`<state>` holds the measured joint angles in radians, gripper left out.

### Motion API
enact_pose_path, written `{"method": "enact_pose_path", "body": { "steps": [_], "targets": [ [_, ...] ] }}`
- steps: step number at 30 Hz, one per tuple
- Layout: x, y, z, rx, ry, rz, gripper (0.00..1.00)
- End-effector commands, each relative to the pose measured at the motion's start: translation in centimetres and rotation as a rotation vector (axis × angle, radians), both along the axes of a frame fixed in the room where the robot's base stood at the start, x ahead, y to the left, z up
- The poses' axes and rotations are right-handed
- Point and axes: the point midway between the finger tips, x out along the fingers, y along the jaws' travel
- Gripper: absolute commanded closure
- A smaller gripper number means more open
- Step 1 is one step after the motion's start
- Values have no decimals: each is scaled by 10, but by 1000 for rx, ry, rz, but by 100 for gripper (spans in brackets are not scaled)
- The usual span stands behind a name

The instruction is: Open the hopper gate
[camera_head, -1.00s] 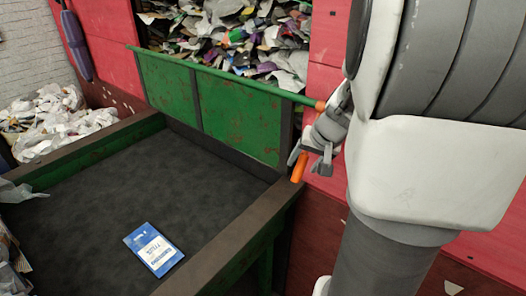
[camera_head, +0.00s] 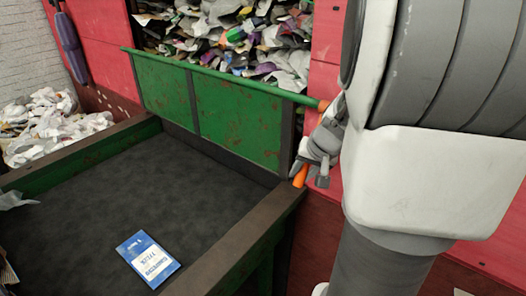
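The hopper gate (camera_head: 238,112) is a rust-spotted green panel. It stands across the far end of the belt, below the hopper opening. A green bar (camera_head: 220,73) runs along its top and ends at the right in an orange tip. A short orange handle (camera_head: 300,176) shows below my gripper, at the right end of the gate. My gripper (camera_head: 309,168) is at the handle's upper part, its fingers pointing down and left. The fingers are small and partly overlap the handle, so I cannot tell whether they are closed on it. My arm hides the area to the right.
The dark belt (camera_head: 130,198) is mostly bare, with a blue and white packet (camera_head: 148,259) near the front. A brown-topped side rail (camera_head: 240,238) borders it on the right. Mixed waste (camera_head: 235,38) fills the hopper. White plastic waste (camera_head: 52,124) lies at the left.

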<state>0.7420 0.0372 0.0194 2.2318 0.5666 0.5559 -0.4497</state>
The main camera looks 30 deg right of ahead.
Motion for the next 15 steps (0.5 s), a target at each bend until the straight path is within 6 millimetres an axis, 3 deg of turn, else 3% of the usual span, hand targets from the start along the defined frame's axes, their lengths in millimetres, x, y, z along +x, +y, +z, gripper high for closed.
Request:
{"method": "enact_pose_path", "body": {
  "steps": [1,3,15],
  "targets": [
    [0,0,0,0,0,0,87],
    [0,0,0,0,0,0,99],
    [0,0,0,0,0,0,100]
  ]
}}
